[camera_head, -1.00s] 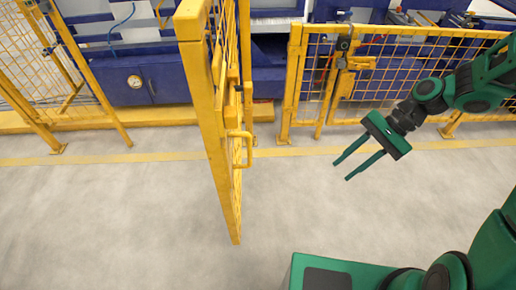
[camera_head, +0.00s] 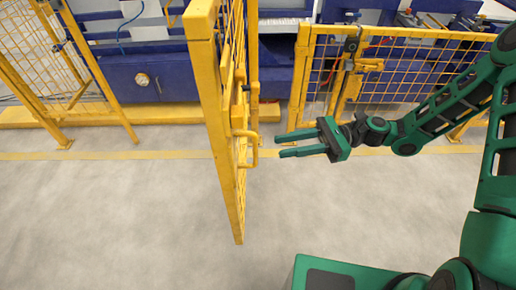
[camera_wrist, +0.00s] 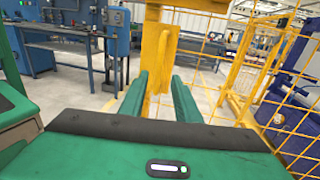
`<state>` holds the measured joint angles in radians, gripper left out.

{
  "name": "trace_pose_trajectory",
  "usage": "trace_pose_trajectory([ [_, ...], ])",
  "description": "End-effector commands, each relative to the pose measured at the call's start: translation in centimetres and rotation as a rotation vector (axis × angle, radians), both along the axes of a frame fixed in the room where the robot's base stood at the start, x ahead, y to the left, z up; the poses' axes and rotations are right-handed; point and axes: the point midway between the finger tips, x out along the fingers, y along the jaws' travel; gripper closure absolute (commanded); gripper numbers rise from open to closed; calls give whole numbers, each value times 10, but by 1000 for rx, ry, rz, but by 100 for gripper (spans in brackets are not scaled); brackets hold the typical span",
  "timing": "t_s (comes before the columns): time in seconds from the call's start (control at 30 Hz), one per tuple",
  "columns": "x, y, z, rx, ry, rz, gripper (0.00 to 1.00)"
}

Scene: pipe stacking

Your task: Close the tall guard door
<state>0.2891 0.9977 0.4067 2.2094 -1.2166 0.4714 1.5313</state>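The tall guard door (camera_head: 212,90) is a yellow frame with wire mesh. It stands swung open, its edge toward the camera, left of centre in the head view. A yellow loop handle (camera_head: 252,150) sticks out from its right side. My gripper (camera_head: 279,146) is open, its two green fingers pointing left at the handle with a small gap. In the wrist view, the door (camera_wrist: 153,50) stands ahead and its handle (camera_wrist: 166,60) shows between and beyond the open fingers (camera_wrist: 158,82). Nothing is held.
A lower yellow mesh fence (camera_head: 400,70) with a latch stands at the right, and another fence panel (camera_head: 85,75) at the left. Blue machinery (camera_head: 170,80) is behind them. The grey floor (camera_head: 110,210) in front is clear.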

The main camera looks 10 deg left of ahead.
Motion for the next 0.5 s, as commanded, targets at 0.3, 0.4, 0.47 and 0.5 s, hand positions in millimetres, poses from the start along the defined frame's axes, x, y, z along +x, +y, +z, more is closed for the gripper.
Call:
trace_pose_trajectory([
  [0.3,-24,52,0,-1,0,4,70],
  [0.4,-30,64,0,-1,-2,4,70],
  [0.47,-32,70,0,-1,-2,3,70],
  [0.5,-34,73,0,-1,-2,3,70],
])
